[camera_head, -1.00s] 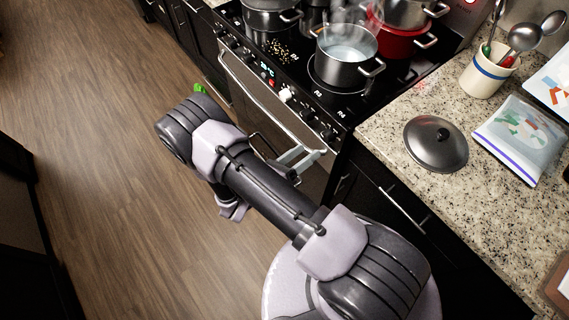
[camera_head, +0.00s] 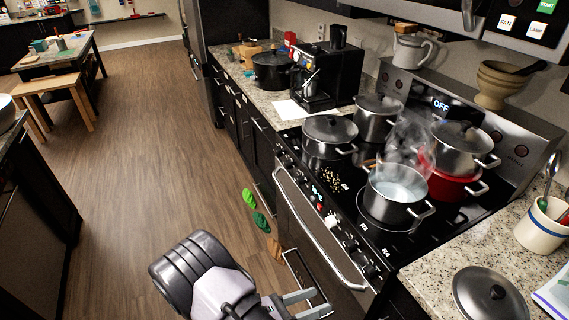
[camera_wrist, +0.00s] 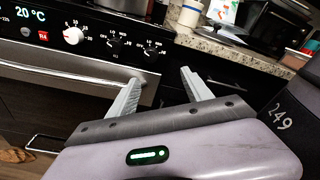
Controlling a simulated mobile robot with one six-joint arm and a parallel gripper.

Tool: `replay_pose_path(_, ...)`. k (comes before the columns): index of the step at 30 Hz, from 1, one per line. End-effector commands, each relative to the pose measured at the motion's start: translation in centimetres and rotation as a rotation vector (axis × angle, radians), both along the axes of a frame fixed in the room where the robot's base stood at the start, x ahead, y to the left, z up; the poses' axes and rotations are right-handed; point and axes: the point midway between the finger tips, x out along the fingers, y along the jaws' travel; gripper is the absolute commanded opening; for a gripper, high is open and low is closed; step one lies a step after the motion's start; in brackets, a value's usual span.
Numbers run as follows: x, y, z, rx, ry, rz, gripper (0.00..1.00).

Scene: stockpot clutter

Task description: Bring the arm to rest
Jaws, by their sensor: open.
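My gripper (camera_wrist: 160,95) is open and empty in the wrist view. Its two pale fingers stand apart in front of the oven front (camera_wrist: 70,75), whose handle shows beyond them. I cannot tell whether a finger touches the oven. In the head view, my gripper's pale fingers (camera_head: 305,302) show at the bottom, beside the lower oven front. My arm is folded low over the floor, and its lower part is out of that view.
A steaming open pot (camera_head: 396,190) stands on the stove among several other pots. A loose lid (camera_head: 490,295) lies on the right counter. Green and brown items (camera_head: 258,220) lie on the floor by the oven. The wooden floor (camera_head: 130,150) to the left is clear.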

Motion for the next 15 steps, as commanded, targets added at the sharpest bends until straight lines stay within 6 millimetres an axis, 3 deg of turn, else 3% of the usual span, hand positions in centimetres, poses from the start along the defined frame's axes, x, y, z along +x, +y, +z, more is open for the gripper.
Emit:
replay_pose_path(2, -0.1, -0.8, 3.7, 0.152, -0.137, -0.186, 0.58)
replay_pose_path(6, -2.8, -2.6, 10.7, 0.493, -0.485, -0.640, 0.58)
replay_pose_path(8, -4.3, -2.8, 13.2, 0.633, -0.646, -0.837, 0.58)
replay_pose_path(15, -9.0, -1.2, 21.4, 1.181, -1.318, -1.610, 0.58)
